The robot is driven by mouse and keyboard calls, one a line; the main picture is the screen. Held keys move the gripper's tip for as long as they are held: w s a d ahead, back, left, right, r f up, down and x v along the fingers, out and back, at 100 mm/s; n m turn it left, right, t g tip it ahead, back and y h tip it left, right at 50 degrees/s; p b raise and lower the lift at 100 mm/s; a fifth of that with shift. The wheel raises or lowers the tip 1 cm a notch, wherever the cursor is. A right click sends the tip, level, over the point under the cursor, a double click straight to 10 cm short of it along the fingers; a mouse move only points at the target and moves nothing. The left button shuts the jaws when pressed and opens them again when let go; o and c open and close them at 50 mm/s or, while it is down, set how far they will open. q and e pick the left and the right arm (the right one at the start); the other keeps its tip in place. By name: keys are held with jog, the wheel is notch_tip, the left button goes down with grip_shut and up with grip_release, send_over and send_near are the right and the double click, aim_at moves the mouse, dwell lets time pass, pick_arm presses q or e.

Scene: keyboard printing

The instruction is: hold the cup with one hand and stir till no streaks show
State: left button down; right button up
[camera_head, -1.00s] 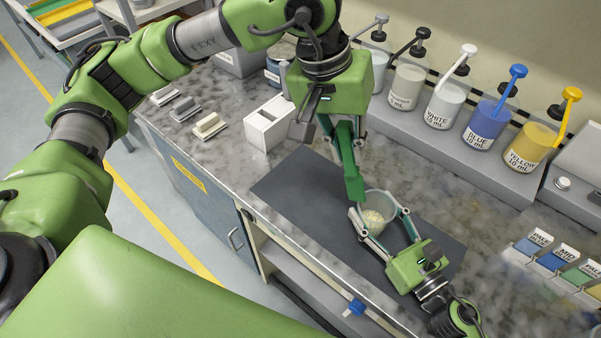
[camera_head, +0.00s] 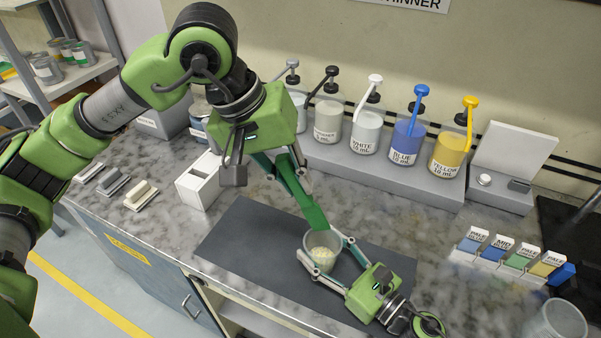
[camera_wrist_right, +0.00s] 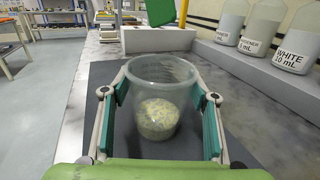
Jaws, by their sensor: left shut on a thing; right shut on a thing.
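The clear cup (camera_head: 308,243) stands upright on the dark mat, with pale yellow, speckled contents (camera_head: 321,254) low inside. In the right wrist view the cup (camera_wrist_right: 160,80) is between the finger pads, and its contents (camera_wrist_right: 158,118) look mottled with pale and darker patches. My right gripper (camera_head: 327,257) is shut around the cup from the lower right. My left gripper (camera_head: 289,182) is shut on a flat green stirrer (camera_head: 314,212), which points down with its lower end near the cup's back rim. In the right wrist view the stirrer (camera_wrist_right: 160,10) shows above and beyond the cup, out of the contents.
Pump bottles, including white (camera_head: 366,133), blue (camera_head: 404,145) and yellow (camera_head: 449,155), line the back on a grey stand. A white box (camera_head: 197,187) is left of the mat (camera_head: 240,225). Colour cards (camera_head: 497,250) stand right. An empty-looking clear container (camera_head: 556,322) is lower right.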

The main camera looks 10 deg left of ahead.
pick_arm(q)
notch_tip(320, 180, down, 13)
jog(key=d, duration=0.1)
jog(key=shift+w+r, duration=0.15)
dwell(1.2)
jog(key=shift+d, duration=0.15)
dwell(0.3)
